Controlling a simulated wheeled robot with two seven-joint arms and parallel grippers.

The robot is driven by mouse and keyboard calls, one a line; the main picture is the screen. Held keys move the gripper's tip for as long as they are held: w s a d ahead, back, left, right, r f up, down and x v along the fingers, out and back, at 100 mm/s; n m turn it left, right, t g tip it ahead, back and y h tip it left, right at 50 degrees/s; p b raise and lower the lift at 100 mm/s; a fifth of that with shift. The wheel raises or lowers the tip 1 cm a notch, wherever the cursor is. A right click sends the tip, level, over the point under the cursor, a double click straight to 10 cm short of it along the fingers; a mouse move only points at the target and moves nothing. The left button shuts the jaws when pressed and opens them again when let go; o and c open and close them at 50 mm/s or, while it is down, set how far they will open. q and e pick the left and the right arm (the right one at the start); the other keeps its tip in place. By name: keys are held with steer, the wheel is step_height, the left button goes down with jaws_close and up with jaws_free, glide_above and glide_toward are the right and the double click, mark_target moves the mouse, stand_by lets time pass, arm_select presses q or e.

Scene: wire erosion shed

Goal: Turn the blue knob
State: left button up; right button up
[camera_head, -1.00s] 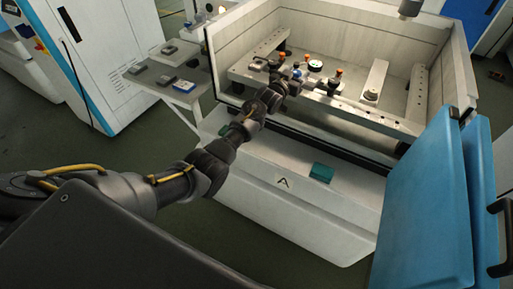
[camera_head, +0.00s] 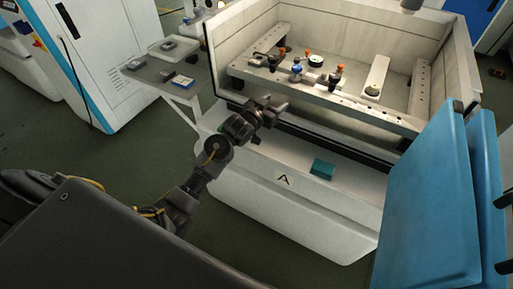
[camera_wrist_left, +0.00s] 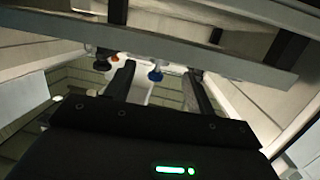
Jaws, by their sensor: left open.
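The blue knob (camera_head: 297,69) sits on the fixture rail inside the machine tub in the head view. It also shows in the left wrist view (camera_wrist_left: 155,75), between my two fingers and beyond them. My left gripper (camera_head: 282,106) is open and empty in front of the tub's front edge, apart from the knob and nearer to me. In the left wrist view the open fingers of the left gripper (camera_wrist_left: 160,85) point toward the rail. My right gripper is not in view.
Orange-topped clamps (camera_head: 337,69) and a round dial (camera_head: 315,60) stand near the knob. The white tub wall (camera_head: 240,50) surrounds the fixture. Blue doors (camera_head: 425,215) stand at the right. A side table (camera_head: 160,74) holds small items.

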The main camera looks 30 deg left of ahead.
arm_select(q)
steer(key=s+f+g+y, duration=0.1)
steer(key=s+f+g, duration=0.3)
steer(key=s+f, duration=0.5)
steer(key=s, duration=0.4)
steer(key=shift+a+f+y, duration=0.15)
steer(key=shift+f+y, duration=0.05)
steer(key=shift+y, duration=0.2)
steer(key=shift+f, duration=0.1)
